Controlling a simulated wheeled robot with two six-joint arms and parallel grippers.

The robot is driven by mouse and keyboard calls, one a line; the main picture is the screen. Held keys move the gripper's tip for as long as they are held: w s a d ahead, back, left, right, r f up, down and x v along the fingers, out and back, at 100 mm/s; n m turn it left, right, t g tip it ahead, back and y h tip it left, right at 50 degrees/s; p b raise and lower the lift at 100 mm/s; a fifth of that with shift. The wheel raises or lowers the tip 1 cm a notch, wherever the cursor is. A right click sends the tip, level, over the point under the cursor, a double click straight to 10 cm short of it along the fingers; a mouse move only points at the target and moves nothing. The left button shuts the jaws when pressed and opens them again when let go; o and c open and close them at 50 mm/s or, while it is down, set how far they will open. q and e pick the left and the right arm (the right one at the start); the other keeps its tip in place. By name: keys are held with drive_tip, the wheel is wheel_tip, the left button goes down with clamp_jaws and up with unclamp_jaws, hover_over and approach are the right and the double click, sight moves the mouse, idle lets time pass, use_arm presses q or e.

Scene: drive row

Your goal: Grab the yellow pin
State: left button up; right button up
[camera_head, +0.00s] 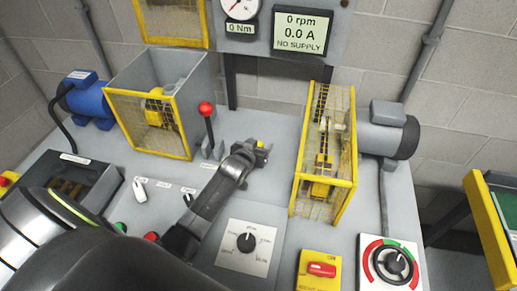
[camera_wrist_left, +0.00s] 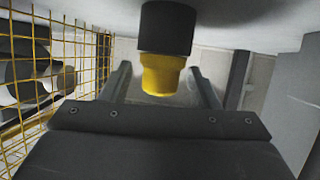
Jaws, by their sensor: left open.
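The yellow pin (camera_wrist_left: 163,75) shows in the left wrist view with a black collar (camera_wrist_left: 167,28) at its base. It lies, in that picture, between the two fingers of my left gripper (camera_wrist_left: 161,80), with a gap on each side. In the head view my left gripper (camera_head: 257,151) is over the grey bench, and a small bit of the yellow pin (camera_head: 262,145) shows at its tip. The rest of the pin is hidden behind the gripper there. The left gripper is open and holds nothing. My right gripper is not in view.
A yellow mesh guard (camera_head: 301,190) stands close to the right of the gripper. A red-knobbed lever (camera_head: 207,109) and an open yellow-framed guard (camera_head: 111,98) stand to its left. A dial plate (camera_head: 236,262) and a red switch (camera_head: 321,269) are at the front.

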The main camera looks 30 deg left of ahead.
use_arm(q)
drive_tip(key=shift+x, duration=0.75)
drive_tip(key=c, duration=1)
drive_tip(key=shift+r, duration=0.1)
drive_tip(key=shift+c, duration=0.2)
